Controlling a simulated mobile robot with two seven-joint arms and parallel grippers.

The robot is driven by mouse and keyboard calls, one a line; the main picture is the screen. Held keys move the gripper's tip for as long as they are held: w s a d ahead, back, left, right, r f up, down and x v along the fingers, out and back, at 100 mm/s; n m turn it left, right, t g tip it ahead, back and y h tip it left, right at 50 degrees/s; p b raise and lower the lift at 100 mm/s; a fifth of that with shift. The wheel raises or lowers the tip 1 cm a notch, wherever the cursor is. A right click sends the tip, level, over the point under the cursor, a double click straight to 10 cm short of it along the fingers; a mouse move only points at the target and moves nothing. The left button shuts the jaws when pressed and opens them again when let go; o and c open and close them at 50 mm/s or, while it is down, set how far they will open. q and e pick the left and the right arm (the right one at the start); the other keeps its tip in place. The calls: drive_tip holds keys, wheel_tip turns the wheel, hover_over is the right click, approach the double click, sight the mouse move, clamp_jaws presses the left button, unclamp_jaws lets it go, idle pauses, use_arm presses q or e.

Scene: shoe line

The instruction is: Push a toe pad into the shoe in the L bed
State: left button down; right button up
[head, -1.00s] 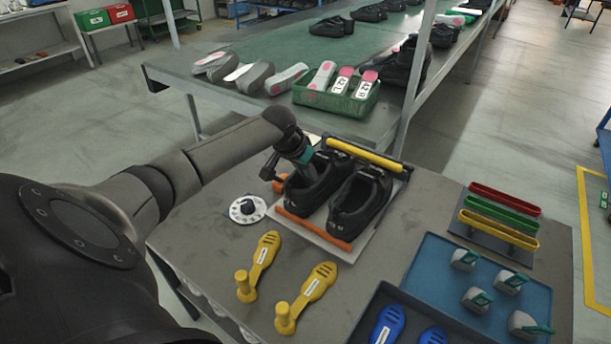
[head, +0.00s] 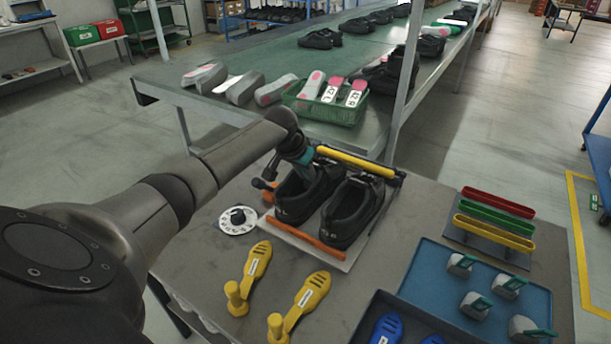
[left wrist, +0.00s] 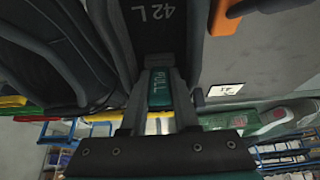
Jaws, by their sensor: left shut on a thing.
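A pair of black shoes sits side by side on a fixture with a yellow bar at the back and an orange bar (head: 305,239) in front. The left shoe (head: 294,209) is under my left gripper (head: 306,160), which points down at its opening; the right shoe (head: 350,213) is clear. In the left wrist view my gripper is shut on a green tab marked PULL (left wrist: 160,90), against a dark surface marked 42 L. The pad body is hidden, so how deep it sits cannot be told. My right gripper is not in view.
A blue tray (head: 432,262) holds several grey toe pads with green tabs (head: 508,287). Yellow foot-shaped tools (head: 312,291) and a white dial (head: 238,219) lie in front. Red, green and yellow bars (head: 497,203) stand right. A green crate (head: 318,110) is on the conveyor behind.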

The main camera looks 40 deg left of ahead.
use_arm(q)
drive_tip(key=c, duration=0.6)
unclamp_jaws()
drive_tip(key=shift+s, duration=0.1)
drive_tip(key=shift+s+d+r+p, duration=0.1)
drive_tip(key=shift+s+r+p, duration=0.15)
drive_tip(key=shift+s+p, duration=0.5)
drive_tip(key=shift+s+r+p, duration=0.2)
drive_tip(key=shift+s+p, duration=0.05)
drive_tip(key=shift+p, duration=0.9)
wheel_tip(320, 180, up, 3)
drive_tip(key=p, duration=0.4)
